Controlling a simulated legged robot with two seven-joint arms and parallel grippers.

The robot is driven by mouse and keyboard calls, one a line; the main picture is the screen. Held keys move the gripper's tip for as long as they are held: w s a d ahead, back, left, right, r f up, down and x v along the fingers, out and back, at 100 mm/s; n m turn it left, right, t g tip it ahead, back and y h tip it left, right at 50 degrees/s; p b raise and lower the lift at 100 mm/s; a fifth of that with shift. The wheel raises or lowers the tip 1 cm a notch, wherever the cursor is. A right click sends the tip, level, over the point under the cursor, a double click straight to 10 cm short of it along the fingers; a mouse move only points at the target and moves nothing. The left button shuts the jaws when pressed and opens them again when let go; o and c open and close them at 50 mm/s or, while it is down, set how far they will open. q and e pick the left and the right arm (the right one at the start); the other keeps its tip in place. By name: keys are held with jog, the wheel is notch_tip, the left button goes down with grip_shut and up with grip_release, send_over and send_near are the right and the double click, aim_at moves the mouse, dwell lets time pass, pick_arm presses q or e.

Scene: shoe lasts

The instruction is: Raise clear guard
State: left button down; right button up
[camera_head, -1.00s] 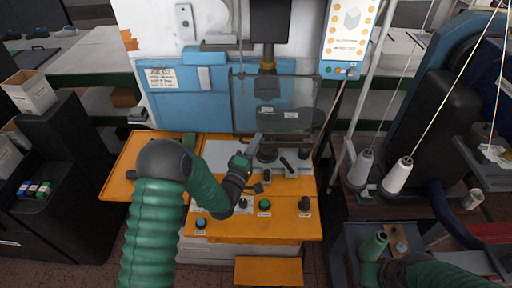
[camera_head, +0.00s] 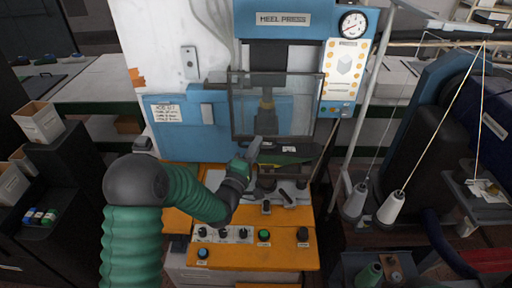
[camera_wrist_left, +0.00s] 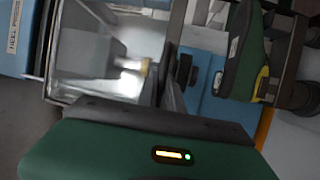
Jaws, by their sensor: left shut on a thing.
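The clear guard (camera_head: 295,112) is a see-through pane in a dark frame on the front of the heel press. Its lower edge stands above the work area. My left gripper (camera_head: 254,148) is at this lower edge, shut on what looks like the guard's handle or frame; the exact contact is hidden. In the left wrist view the guard (camera_wrist_left: 105,60) fills the upper left and the fingers (camera_wrist_left: 170,85) meet at its edge. A dark green shoe-like piece with yellow trim (camera_head: 280,160) sits below the guard; it also shows in the wrist view (camera_wrist_left: 242,55). My right gripper is out of view.
An orange control shelf (camera_head: 250,257) with knobs and buttons lies below the work area. A gauge (camera_head: 352,24) and a sign panel (camera_head: 347,68) are at upper right.

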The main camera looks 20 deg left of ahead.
pick_arm(q)
jog(key=c, duration=1.5)
grip_release()
jog(key=shift+s+f, duration=0.15)
jog(key=shift+s, duration=0.05)
jog(key=p+v, duration=0.5)
jog(key=v, duration=1.1)
jog(key=shift+s, duration=0.15)
